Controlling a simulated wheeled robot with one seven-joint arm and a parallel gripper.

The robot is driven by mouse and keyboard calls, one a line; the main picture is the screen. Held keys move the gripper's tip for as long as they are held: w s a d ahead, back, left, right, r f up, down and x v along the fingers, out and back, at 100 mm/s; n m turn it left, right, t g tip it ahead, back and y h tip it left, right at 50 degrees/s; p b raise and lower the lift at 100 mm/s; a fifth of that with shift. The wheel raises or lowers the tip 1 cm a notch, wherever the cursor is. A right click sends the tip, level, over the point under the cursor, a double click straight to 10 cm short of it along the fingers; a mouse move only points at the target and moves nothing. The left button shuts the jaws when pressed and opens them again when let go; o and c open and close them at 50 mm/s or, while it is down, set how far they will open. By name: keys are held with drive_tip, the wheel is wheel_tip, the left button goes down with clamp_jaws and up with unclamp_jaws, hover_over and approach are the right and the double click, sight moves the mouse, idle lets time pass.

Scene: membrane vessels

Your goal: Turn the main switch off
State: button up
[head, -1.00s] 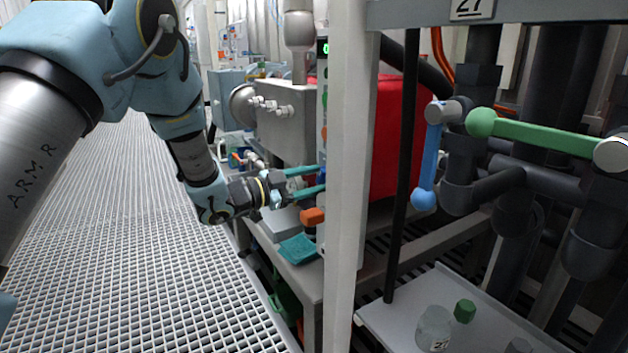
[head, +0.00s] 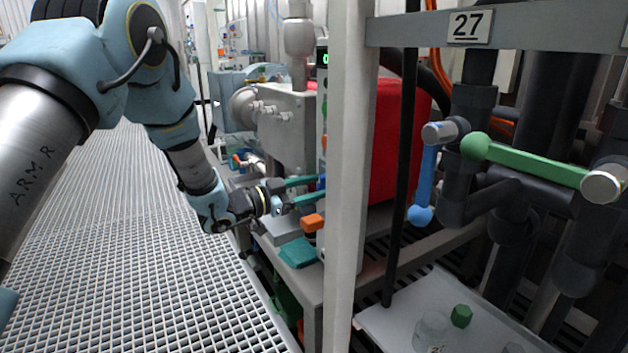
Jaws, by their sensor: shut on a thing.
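My gripper (head: 308,188) has two teal fingers that reach right to the narrow grey upright panel (head: 321,120) beside the white post. A green-lit display (head: 322,57) is at the panel's top. An orange block on a dark base (head: 313,223) sits just below the fingertips.
The white post (head: 345,200) stands close to the right of my gripper. A teal pad (head: 298,252) lies on the grey bench below. A red tank (head: 385,140) and pipes with blue (head: 425,185) and green (head: 525,160) handles are at right. The grating floor (head: 150,250) at left is clear.

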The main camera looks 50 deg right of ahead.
drive_tip(key=n+p, duration=0.4)
drive_tip(key=n, duration=0.1)
drive_tip(key=shift+r+n+p, duration=0.2)
drive_tip(key=shift+n+p, duration=0.1)
drive_tip(key=shift+p, duration=0.1)
drive_tip(key=shift+s+a+f+n+p, duration=0.1)
drive_tip(key=shift+n+p, duration=0.55)
drive_tip(key=shift+n, duration=0.25)
drive_tip(key=shift+s+f+n+p, duration=0.1)
drive_tip(key=shift+n+p, duration=0.5)
drive_tip(key=shift+n, duration=0.3)
drive_tip(key=o, duration=1.3)
drive_tip(key=shift+o, duration=0.2)
drive_tip(key=v, duration=1.1)
